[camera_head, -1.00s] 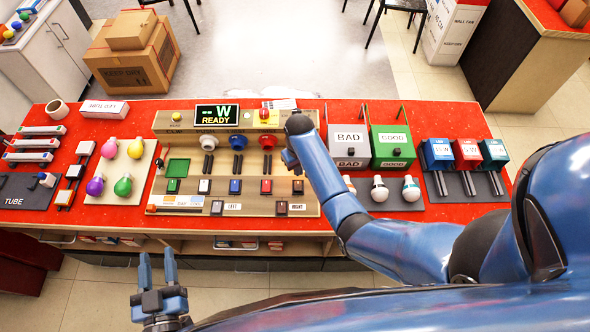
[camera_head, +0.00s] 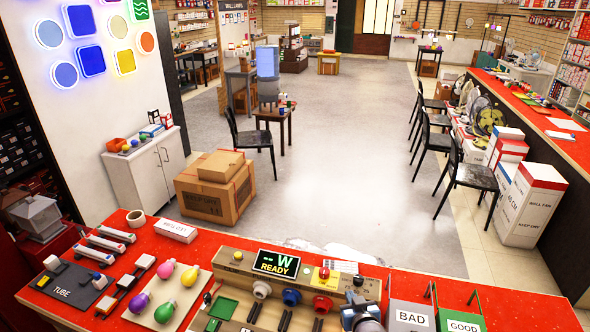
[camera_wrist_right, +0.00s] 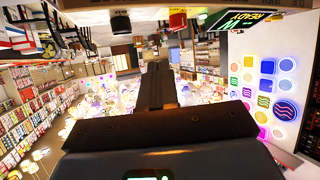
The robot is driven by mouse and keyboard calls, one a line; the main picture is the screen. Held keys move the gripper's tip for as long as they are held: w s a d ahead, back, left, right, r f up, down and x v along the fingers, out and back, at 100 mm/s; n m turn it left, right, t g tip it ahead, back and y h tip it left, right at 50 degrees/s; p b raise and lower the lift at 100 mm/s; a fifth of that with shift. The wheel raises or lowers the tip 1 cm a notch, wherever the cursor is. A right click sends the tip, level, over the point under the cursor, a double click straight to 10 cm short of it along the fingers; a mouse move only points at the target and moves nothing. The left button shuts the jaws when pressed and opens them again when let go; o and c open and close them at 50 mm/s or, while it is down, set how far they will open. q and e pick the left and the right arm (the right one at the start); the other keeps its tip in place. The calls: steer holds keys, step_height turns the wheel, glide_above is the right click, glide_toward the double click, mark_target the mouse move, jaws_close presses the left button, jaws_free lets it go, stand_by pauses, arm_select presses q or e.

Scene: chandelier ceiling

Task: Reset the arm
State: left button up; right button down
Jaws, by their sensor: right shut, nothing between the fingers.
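My right gripper (camera_wrist_right: 159,86) is shut and empty in the right wrist view, its dark fingers together in the middle of the picture. The display shows upside down at the top of the wrist view (camera_wrist_right: 244,20). My left gripper is out of view.
The grey floor (camera_head: 340,180) between is open.

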steer(key=s+d+r+m+t+b, duration=0.1)
steer(key=s+d+t+b, duration=0.2)
steer(key=s, duration=0.9)
steer(key=s+d+r+t+b, duration=0.25)
steer(key=s+b, duration=0.25)
steer(key=s, duration=0.8)
steer(key=s+f+g+h+b, duration=0.1)
steer(key=s+f+b, duration=0.2)
steer(key=s+f, duration=0.3)
steer(key=s, duration=0.2)
steer(key=shift+s+d+f+m, duration=0.2)
steer(key=shift+s+m, duration=0.1)
steer(key=shift+s, duration=0.1)
